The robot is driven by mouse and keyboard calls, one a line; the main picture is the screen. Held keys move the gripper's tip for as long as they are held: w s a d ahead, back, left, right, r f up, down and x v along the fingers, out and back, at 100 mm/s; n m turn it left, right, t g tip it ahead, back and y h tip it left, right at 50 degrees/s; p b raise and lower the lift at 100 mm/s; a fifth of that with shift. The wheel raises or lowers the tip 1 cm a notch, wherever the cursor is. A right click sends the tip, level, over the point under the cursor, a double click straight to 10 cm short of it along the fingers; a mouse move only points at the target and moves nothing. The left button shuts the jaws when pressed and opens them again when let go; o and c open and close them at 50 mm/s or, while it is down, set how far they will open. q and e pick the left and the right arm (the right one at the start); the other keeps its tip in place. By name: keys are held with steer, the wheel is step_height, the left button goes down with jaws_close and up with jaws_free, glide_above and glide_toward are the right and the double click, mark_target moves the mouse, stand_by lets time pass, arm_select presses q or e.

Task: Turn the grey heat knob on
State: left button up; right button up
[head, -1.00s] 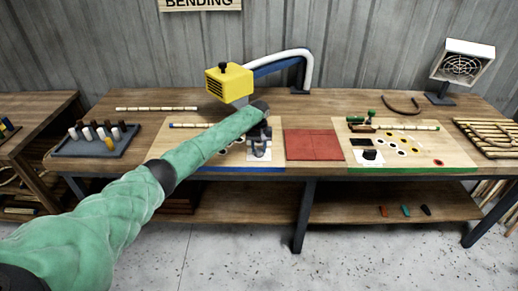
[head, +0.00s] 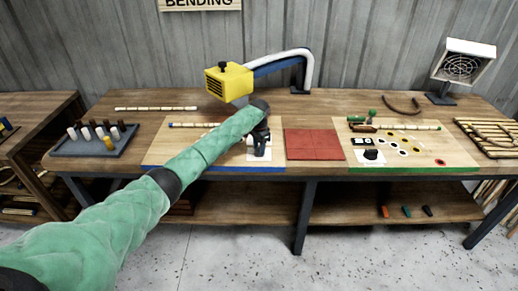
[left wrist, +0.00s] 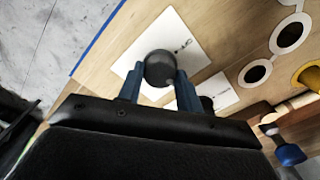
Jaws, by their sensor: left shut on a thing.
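The grey heat knob (left wrist: 160,66) is a dark grey round knob on a white plate (left wrist: 178,30) in the left wrist view. My left gripper (left wrist: 160,76) has its blue fingers on both sides of the knob and is shut on it. In the head view, my left gripper (head: 260,145) is over the white plate (head: 258,153) on the left board, and it hides the knob there. Whether the knob is on cannot be told. My right gripper is not in view.
A yellow heat head (head: 229,82) on a curved arm stands behind my left arm. A red mat (head: 314,144) lies to the right, then a green-edged board (head: 440,150) with a black knob (head: 371,155). A peg tray (head: 95,148) sits at the left.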

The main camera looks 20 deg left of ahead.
arm_select(q)
steer(key=m, duration=0.3)
steer(key=shift+b, duration=0.3)
steer(key=shift+m, duration=0.4)
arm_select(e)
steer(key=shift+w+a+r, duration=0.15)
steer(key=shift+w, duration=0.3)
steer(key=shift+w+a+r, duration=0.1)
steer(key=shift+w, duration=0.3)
arm_select(q)
steer(key=shift+r, duration=0.1)
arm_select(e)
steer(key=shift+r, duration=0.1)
arm_select(q)
steer(key=o, duration=1)
